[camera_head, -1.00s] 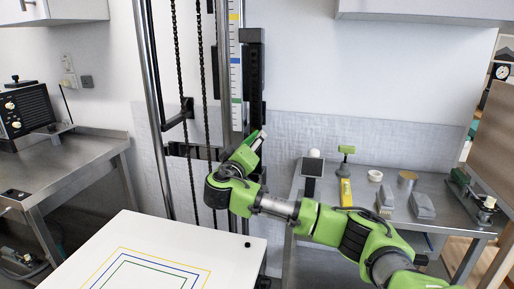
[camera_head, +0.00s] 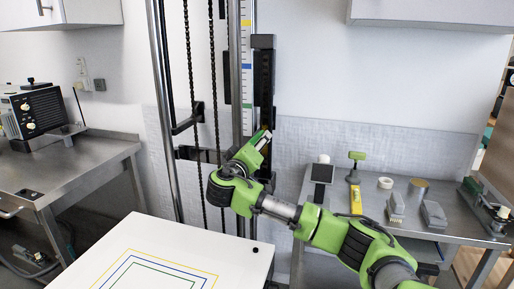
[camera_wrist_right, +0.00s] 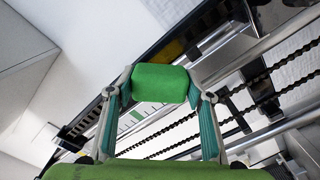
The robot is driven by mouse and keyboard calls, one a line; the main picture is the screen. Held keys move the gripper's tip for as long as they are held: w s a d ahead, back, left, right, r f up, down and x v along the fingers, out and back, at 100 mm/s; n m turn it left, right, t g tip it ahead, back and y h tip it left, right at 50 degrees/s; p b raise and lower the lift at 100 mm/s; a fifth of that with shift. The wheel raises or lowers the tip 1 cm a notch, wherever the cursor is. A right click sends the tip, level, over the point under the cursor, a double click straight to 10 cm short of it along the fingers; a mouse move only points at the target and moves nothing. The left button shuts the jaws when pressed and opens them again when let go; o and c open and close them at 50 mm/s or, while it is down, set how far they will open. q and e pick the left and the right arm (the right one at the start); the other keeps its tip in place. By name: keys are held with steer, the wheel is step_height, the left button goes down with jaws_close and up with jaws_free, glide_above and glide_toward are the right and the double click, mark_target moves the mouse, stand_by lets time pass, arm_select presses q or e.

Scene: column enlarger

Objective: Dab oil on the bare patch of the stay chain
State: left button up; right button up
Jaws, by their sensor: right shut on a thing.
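Two dark chains hang down beside the column in the head view, a left chain (camera_head: 190,100) and a right chain (camera_head: 215,105). I cannot make out a bare patch on either. My right gripper (camera_head: 262,140) is in front of the column, to the right of the chains and apart from them in the picture. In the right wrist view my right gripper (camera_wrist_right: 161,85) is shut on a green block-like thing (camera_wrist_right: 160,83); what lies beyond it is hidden. Chains run diagonally behind it there, one at the right (camera_wrist_right: 285,88). My left gripper is not in view.
A white baseboard (camera_head: 170,255) with coloured frame lines lies below the chains. The column scale (camera_head: 247,70) and steel posts (camera_head: 163,100) stand close by. A right bench (camera_head: 450,225) carries brushes, a tape roll (camera_head: 385,183) and a tin. A left bench (camera_head: 75,165) holds a dark device (camera_head: 32,112).

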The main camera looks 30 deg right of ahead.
mark_target(259, 136)
steer(key=shift+r+p, duration=0.8)
steer(key=shift+r, duration=1)
steer(key=shift+s+d+f, duration=0.1)
steer(key=shift+s+d+f, duration=0.1)
steer(key=shift+s+d, duration=0.1)
steer(key=shift+s+d+b, duration=0.35)
steer(key=shift+s+d, duration=0.45)
steer(key=shift+s, duration=0.15)
steer(key=shift+w+a, duration=1.1)
steer(key=shift+w, duration=0.15)
